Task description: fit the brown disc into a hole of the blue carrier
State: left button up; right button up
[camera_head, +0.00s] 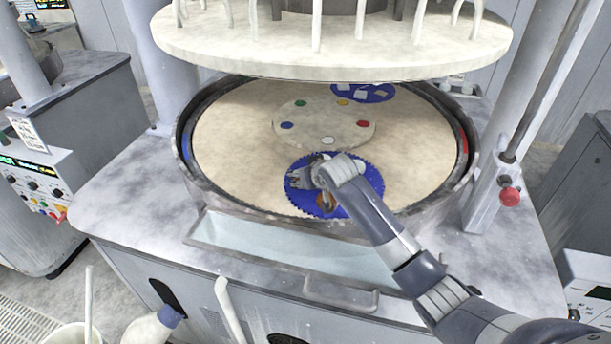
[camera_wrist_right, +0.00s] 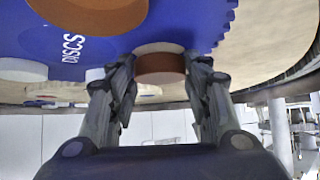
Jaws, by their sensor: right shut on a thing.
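The blue carrier (camera_head: 372,184) is a toothed round plate lying on the near part of the cream platen. My right gripper (camera_head: 300,178) is over its left part. In the right wrist view, the carrier (camera_wrist_right: 190,18) fills the top, with pale round openings in it. My right gripper (camera_wrist_right: 160,70) is shut on a brown disc (camera_wrist_right: 160,68), held between the fingertips close to a pale opening. Whether the held disc touches the carrier I cannot tell. Another brown disc (camera_wrist_right: 92,14) lies at the carrier; one brown disc (camera_head: 326,202) shows in the head view. My left gripper is not in view.
A raised centre plate (camera_head: 325,122) with coloured spots stands behind the carrier. A second blue carrier (camera_head: 363,93) lies at the back. The upper platen (camera_head: 330,55) hangs above. A dark rim (camera_head: 190,165) surrounds the platen, and a trough (camera_head: 290,250) lies in front.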

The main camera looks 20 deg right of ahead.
jog(key=shift+s+f, duration=0.2)
jog(key=shift+f, duration=0.3)
jog(key=o, duration=1)
jog(key=shift+c, duration=0.2)
jog(key=shift+o, duration=1)
jog(key=shift+f, duration=0.15)
jog(key=v, duration=1.2)
jog(key=shift+w+r, duration=0.2)
jog(key=shift+r, duration=0.2)
